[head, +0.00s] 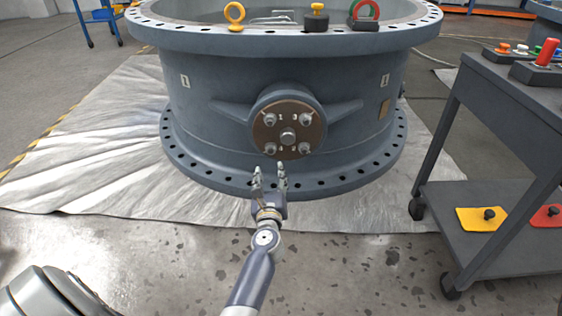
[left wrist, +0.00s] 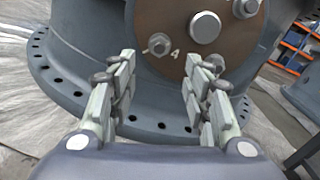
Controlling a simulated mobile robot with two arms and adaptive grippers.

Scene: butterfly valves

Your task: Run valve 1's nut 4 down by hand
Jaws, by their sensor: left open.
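Valve 1 is a large grey flanged ring (head: 215,100) with a round brown plate (head: 288,137) on its front. The plate carries a central bolt and several nuts. Nut 4 (head: 270,149) is at the plate's lower left; it also shows in the left wrist view (left wrist: 160,44), with a "4" marked beside it. My left gripper (head: 270,173) is open and empty, below and in front of the plate. In the left wrist view its fingers (left wrist: 163,70) point toward nut 4, which appears beyond and between the tips, apart from them. My right gripper is out of view.
A dark cart (head: 500,130) with tools on top stands at the right. Its lower shelf holds a yellow plate (head: 481,219) and a red plate (head: 548,217). The valve's lower flange (head: 215,176) juts out beneath the plate. A silvery sheet (head: 90,150) lies under the valve.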

